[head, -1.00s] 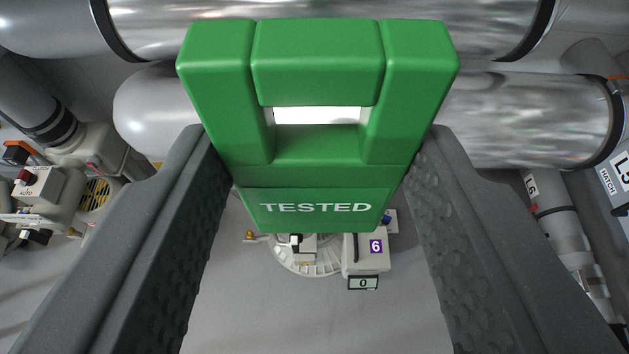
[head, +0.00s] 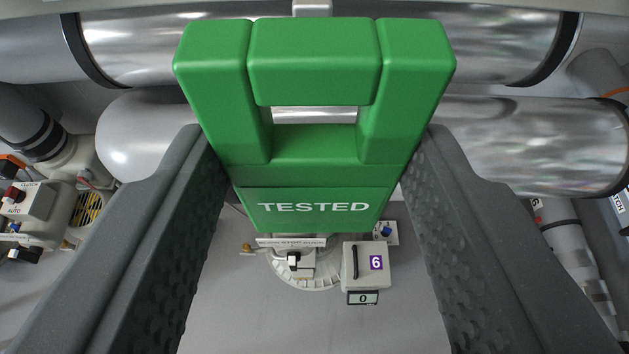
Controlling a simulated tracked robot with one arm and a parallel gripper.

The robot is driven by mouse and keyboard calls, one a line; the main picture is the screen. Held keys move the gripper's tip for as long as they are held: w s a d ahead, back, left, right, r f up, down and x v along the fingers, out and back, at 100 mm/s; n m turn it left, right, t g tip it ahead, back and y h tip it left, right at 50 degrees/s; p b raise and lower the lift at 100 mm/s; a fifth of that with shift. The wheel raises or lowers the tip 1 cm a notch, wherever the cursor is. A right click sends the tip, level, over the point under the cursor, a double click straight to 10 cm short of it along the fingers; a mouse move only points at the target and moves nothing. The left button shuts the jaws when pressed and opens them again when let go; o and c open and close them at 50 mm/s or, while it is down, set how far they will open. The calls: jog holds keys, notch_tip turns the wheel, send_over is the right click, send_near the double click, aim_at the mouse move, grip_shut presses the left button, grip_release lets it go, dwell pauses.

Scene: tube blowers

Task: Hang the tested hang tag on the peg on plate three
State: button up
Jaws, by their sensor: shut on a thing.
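The green hang tag (head: 313,180) marked TESTED is large in the middle of the head view, with a rectangular opening in its upper part. My gripper (head: 318,170) is shut on it, one dark grey finger on each side. The tag is upright in the picture and hangs on nothing that I can see. No peg and no plate marked three can be made out. The tag hides part of the scene behind it.
Shiny metal pipes (head: 540,150) cross behind the tag. Below it is a grey box marked 6 (head: 365,268) with a small display reading 0 (head: 363,297), beside a round white fitting (head: 300,275). A switch unit (head: 30,205) stands at the left. Bare grey surface shows below.

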jog(key=shift+w, duration=2.8)
jog(key=shift+w+f+b, duration=0.2)
jog(key=shift+f+b, duration=0.15)
jog(key=shift+b, duration=0.3)
jog(key=o, duration=1)
jog(key=shift+o, duration=0.2)
